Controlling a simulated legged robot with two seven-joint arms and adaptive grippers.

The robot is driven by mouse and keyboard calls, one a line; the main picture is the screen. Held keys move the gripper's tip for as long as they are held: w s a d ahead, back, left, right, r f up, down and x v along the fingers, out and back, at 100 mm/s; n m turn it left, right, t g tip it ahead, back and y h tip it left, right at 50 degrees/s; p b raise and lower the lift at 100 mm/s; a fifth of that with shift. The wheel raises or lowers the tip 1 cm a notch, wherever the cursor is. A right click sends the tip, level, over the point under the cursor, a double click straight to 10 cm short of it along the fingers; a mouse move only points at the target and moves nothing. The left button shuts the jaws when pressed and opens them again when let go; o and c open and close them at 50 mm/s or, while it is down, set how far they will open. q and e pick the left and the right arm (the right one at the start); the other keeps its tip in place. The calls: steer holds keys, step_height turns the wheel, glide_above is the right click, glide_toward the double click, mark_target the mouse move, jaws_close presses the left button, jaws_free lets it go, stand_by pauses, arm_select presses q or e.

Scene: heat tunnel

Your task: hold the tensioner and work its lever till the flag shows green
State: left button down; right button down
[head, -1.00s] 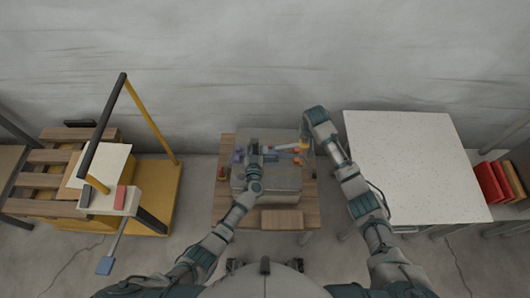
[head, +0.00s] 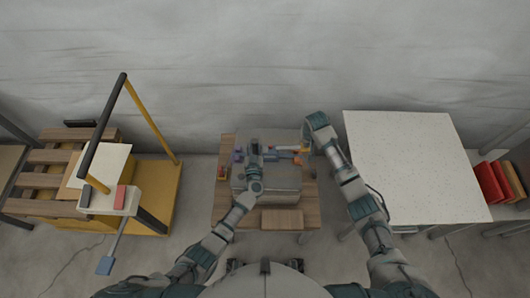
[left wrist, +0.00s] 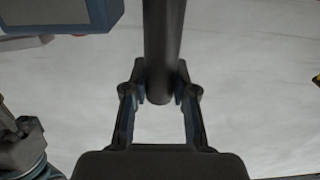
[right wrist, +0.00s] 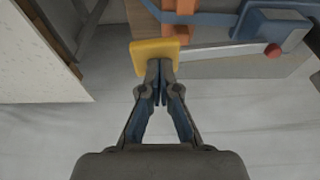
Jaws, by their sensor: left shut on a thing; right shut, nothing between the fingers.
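The tensioner lies on a grey block (head: 270,186) in the head view. Its blue body (right wrist: 272,22) shows at the top right in the right wrist view. Its dark round handle (left wrist: 163,45) stands between the fingers of my left gripper (left wrist: 160,98), which is shut on it. A metal lever (right wrist: 222,50) runs from near a red knob (right wrist: 273,51) to a yellow end piece (right wrist: 153,55). My right gripper (right wrist: 159,84) is shut and empty, its fingertips at the yellow piece's near edge; contact is uncertain. I cannot make out the flag's colour.
The block stands on a small wooden table (head: 223,208). A white speckled table (head: 410,165) stands to the right with red binders (head: 490,183) beyond. A yellow-framed stand (head: 172,190) with a pallet is at the left. Orange parts (right wrist: 182,22) sit beside the tensioner body.

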steer(key=shift+d+f, duration=0.1)
steer(key=shift+f, duration=1)
step_height(320, 180, up, 11)
steer(key=a, duration=0.2)
steer(key=shift+f, duration=0.15)
steer(key=shift+s+x, duration=0.2)
steer(key=shift+x, duration=0.6)
steer(key=shift+s+x, duration=0.2)
steer(key=shift+x, duration=0.6)
steer(key=shift+f, duration=0.1)
steer(key=shift+f, duration=0.1)
steer(key=shift+d+f, duration=0.25)
steer(key=shift+f, duration=0.3)
steer(key=shift+d+f, duration=0.25)
steer(key=shift+f, duration=0.3)
